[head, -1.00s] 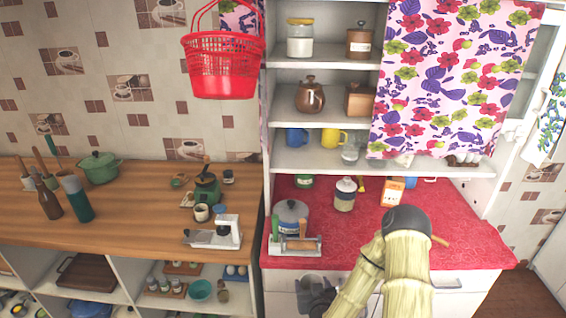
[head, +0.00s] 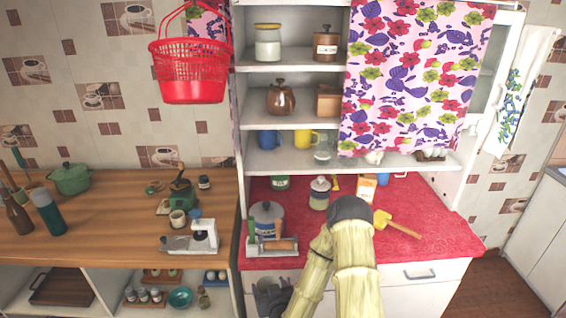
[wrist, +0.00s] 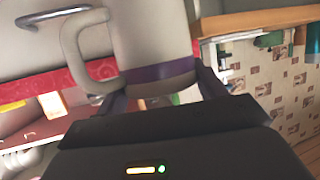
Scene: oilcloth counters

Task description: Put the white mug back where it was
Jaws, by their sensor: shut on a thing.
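The white mug (wrist: 150,35) fills the upper middle of the wrist view. It has a purple band near one end, and its handle (wrist: 78,55) points left. My gripper (wrist: 160,92) is shut on the mug's body, with a dark finger on each side. In the head view my gripper (head: 272,297) is low, in front of the drawers below the red counter. I cannot make out the mug there. A blue mug (head: 268,139) and a yellow mug (head: 304,139) stand on the lowest open shelf (head: 262,160).
The red counter (head: 420,225) holds a grey pot (head: 267,217), a jar (head: 320,193) and a yellow-headed tool (head: 385,221). Left is a wooden counter (head: 110,215) with a white appliance (head: 200,237) and a small cup (head: 178,219). A flowered curtain (head: 410,80) covers the right shelves.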

